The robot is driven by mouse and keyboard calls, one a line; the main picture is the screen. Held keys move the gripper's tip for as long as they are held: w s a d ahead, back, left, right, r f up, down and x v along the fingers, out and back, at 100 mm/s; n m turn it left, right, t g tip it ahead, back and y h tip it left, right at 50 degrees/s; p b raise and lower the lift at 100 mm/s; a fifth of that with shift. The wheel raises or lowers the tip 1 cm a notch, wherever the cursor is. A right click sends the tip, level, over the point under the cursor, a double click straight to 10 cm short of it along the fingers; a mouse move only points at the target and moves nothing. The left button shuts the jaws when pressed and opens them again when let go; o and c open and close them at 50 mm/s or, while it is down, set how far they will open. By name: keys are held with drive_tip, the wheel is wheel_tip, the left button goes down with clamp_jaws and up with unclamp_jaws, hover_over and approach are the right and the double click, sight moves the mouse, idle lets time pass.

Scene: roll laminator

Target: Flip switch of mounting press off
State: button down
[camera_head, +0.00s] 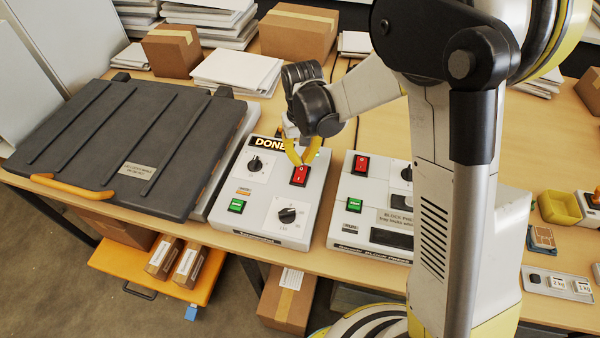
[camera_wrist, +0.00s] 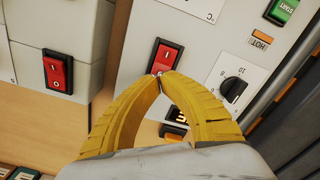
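The mounting press appears to be the left machine, with a large dark lid (camera_head: 125,140) and a light grey control box (camera_head: 236,222). Its lit display (camera_head: 271,143) reads "DONE", partly covered. Its red rocker switch (camera_head: 299,176) is on the box's right side and also shows in the wrist view (camera_wrist: 166,55). My gripper (camera_head: 300,163) is shut and empty, its yellow fingertips together (camera_wrist: 160,75). The tips are at the switch edge opposite the "I" mark and hide part of it. I cannot tell whether they touch it or which way the rocker is tilted.
The block press (camera_head: 345,226) stands close on the right, with a similar red switch (camera_head: 361,164), also in the wrist view (camera_wrist: 58,72). A green start button (camera_head: 236,206) and a black dial (camera_head: 287,215) are nearby. Boxes (camera_head: 172,50) and paper stacks (camera_head: 236,72) stand behind.

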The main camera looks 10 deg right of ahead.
sight(302, 168)
drive_tip(key=shift+f+b, duration=1.35)
drive_tip(key=shift+f, duration=0.3)
idle(0.5)
drive_tip(key=shift+r+p, duration=2.2)
drive_tip(key=shift+r, duration=1.35)
drive_tip(key=shift+s+d+r, duration=0.1)
drive_tip(key=shift+d+r, duration=0.05)
drive_tip(key=shift+r, duration=0.05)
drive_tip(key=s+d+r+t+b, duration=0.3)
drive_tip(key=s+d+r+b, duration=0.3)
drive_tip(key=s, duration=0.1)
drive_tip(key=s+d+f+m+t+b, duration=0.1)
drive_tip(key=s+d+t+b, duration=0.3)
drive_tip(key=s, duration=0.6)
drive_tip(key=shift+s+d+f+m+b, duration=0.3)
drive_tip(key=shift+f+b, duration=0.15)
drive_tip(key=shift+b, duration=0.2)
